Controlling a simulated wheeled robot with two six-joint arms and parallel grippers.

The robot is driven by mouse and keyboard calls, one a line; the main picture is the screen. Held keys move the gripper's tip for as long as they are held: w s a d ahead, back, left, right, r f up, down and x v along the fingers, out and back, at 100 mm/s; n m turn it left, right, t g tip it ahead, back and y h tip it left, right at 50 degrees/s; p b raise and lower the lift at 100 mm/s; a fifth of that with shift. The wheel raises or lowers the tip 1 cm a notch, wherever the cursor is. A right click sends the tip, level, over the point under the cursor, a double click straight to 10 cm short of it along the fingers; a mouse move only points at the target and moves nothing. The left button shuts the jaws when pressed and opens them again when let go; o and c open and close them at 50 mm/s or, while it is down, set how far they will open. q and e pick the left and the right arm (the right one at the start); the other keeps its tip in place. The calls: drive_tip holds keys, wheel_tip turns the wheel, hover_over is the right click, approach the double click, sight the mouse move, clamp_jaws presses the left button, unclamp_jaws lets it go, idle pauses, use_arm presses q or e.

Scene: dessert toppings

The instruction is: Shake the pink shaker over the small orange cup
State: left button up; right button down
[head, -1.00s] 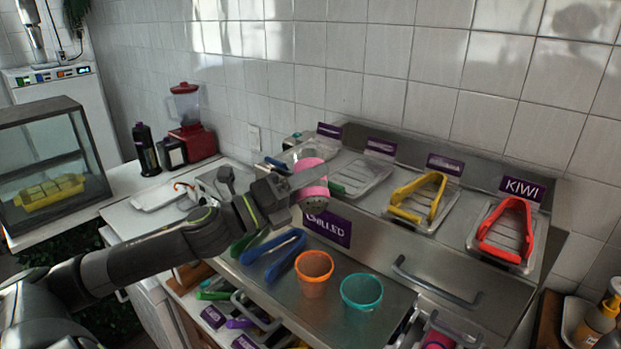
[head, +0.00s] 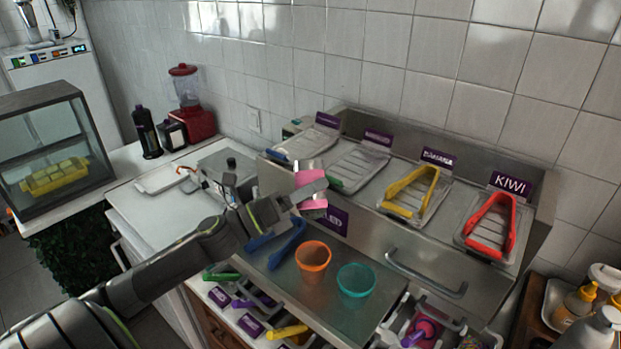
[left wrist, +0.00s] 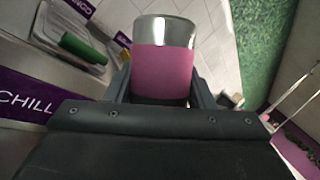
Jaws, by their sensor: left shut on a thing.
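The pink shaker (head: 310,179) is held in my left gripper (head: 305,194), which is shut on it, above the steel counter and to the back of the cups. In the left wrist view the shaker (left wrist: 163,72) sits between the two fingers, pink band and shiny metal end showing. The small orange cup (head: 313,257) stands upright on the steel counter, below and in front of the gripper. A teal cup (head: 355,280) stands just right of it. My right gripper is not in view.
Blue tongs (head: 277,244) lie left of the orange cup. Yellow tongs (head: 411,192) and red tongs (head: 491,226) rest on topping lids behind. A drawer handle (head: 425,274) sticks out at right. Bottles (head: 590,320) stand at far right.

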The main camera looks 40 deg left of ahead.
sight(312, 181)
use_arm(q)
drive_tip(key=shift+s+d+p, duration=0.1)
drive_tip(key=shift+p, duration=0.75)
drive_tip(key=shift+f+m+b, duration=0.4)
drive_tip(key=shift+m+b, duration=0.1)
drive_tip(key=shift+s+d+f+m+h+b, duration=0.25)
drive_tip(key=shift+m+h+b, duration=0.2)
drive_tip(key=shift+b, duration=0.2)
drive_tip(key=shift+f+m+g+h+b, duration=0.35)
drive_tip(key=shift+m+h+b, duration=0.2)
drive_tip(key=shift+m, duration=0.4)
wheel_tip(312, 181, up, 3)
drive_tip(key=p, duration=0.2)
drive_tip(key=shift+s+d+p, duration=0.1)
drive_tip(key=shift+p, duration=0.25)
drive_tip(key=shift+r+p, duration=0.35)
drive_tip(key=shift+r, duration=0.6)
drive_tip(key=shift+r+m, duration=0.3)
drive_tip(key=shift+r, duration=0.8)
drive_tip(key=shift+f+b, duration=2.9)
drive_tip(key=shift+f, duration=0.55)
